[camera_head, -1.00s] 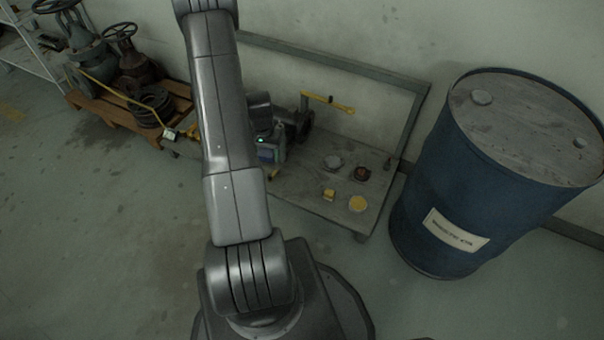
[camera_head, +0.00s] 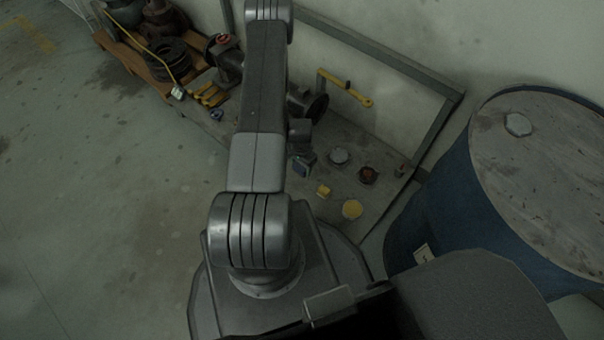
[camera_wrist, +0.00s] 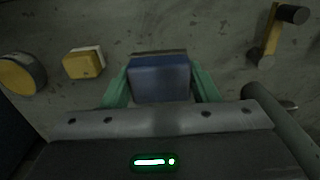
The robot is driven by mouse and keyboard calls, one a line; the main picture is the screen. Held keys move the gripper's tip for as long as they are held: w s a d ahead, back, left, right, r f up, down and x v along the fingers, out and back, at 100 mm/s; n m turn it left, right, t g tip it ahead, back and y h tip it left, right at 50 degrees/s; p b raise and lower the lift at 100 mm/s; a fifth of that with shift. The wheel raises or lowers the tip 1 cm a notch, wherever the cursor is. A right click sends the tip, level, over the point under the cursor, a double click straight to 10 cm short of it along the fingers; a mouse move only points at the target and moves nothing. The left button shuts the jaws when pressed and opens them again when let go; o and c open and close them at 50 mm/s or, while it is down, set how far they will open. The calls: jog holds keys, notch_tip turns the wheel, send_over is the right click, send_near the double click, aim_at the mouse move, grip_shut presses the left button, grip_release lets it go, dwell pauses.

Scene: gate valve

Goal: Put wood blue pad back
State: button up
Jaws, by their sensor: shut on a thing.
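My gripper (camera_wrist: 160,84) has green fingers on both sides of a blue pad (camera_wrist: 160,72) and is shut on it. The pad is a small blue block with a pale brownish back edge. It is over the grey worn surface of a low bench (camera_head: 335,190). I cannot tell whether the pad touches the surface. In the head view the blue pad (camera_head: 303,166) shows at the end of my arm, left of the grey round piece. A yellow block (camera_wrist: 84,63) with a pale side lies left of my gripper in the wrist view. The head view also shows this yellow block (camera_head: 323,191).
A yellow disc (camera_head: 352,209), a grey round piece (camera_head: 339,156) and a dark red round piece (camera_head: 368,175) lie on the bench. A yellow-handled tool (camera_head: 346,91) is behind. A blue drum (camera_head: 450,210) stands close on the right. Dark pipe parts are at left.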

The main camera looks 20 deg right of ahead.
aim_at(301, 178)
jog(key=shift+f+b, duration=0.6)
jog(key=shift+f, duration=2.1)
jog(key=shift+f, duration=0.2)
jog(key=o, duration=1)
jog(key=shift+o, duration=0.2)
jog(key=shift+r, duration=0.1)
notch_tip(301, 178, up, 12)
jog(key=p, duration=0.3)
jog(key=shift+r, duration=0.15)
